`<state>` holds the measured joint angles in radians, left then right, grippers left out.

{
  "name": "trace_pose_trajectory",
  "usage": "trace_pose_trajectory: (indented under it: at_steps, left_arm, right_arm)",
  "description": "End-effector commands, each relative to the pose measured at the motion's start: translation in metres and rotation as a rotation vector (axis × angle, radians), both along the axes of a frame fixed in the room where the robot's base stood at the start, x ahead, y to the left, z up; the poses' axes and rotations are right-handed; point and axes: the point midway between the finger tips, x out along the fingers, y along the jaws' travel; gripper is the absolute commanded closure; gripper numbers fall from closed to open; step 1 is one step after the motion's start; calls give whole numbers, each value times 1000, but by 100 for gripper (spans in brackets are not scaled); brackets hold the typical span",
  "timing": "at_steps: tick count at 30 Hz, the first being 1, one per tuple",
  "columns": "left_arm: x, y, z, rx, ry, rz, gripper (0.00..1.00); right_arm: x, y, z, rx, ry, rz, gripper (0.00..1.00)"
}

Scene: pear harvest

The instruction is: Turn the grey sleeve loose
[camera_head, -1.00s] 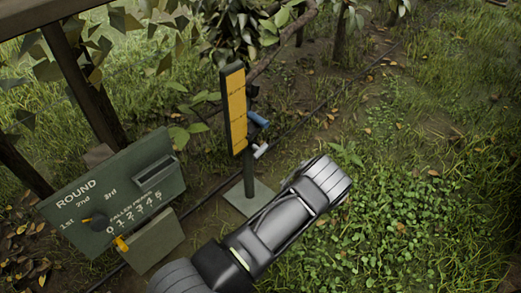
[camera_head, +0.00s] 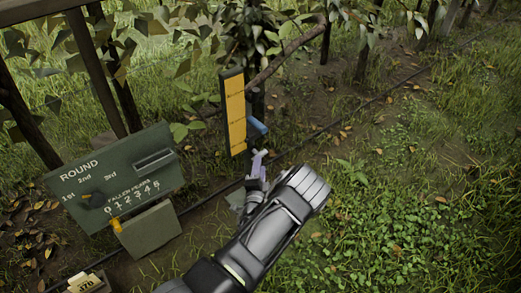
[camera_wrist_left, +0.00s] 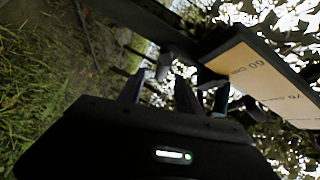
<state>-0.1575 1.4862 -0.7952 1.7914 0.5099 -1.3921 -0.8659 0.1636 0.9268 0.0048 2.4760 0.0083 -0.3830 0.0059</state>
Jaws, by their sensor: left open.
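The grey sleeve (camera_head: 258,157) sticks out from the post beside the yellow board, below a blue sleeve (camera_head: 257,125). My left gripper (camera_head: 258,175) is open just below and in front of the grey sleeve, and partly covers the view of it. In the left wrist view the dark fingers (camera_wrist_left: 158,88) stand apart, with a small grey piece, likely the grey sleeve (camera_wrist_left: 164,66), beyond the gap between them. I cannot tell whether a finger touches it. My right gripper is not in view.
The yellow measuring board (camera_head: 235,112) stands close behind my left gripper; its scale (camera_wrist_left: 265,72) fills the right of the wrist view. A green sign (camera_head: 118,178) and a small box (camera_head: 150,228) stand to the left. Open grass lies to the right.

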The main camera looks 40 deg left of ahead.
Motion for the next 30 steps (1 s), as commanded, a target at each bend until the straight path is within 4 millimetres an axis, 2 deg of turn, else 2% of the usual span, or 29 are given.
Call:
trace_pose_trajectory:
  at_steps: [19, 23, 30]
  left_arm:
    - [1, 4, 4, 2, -20, 6, 59]
    - [12, 10, 3, 2, -23, 6, 59]
    - [44, 28, 3, 4, -23, 5, 59]
  right_arm:
    - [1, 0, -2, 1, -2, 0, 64]
    - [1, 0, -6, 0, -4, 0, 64]
    - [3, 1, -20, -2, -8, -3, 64]
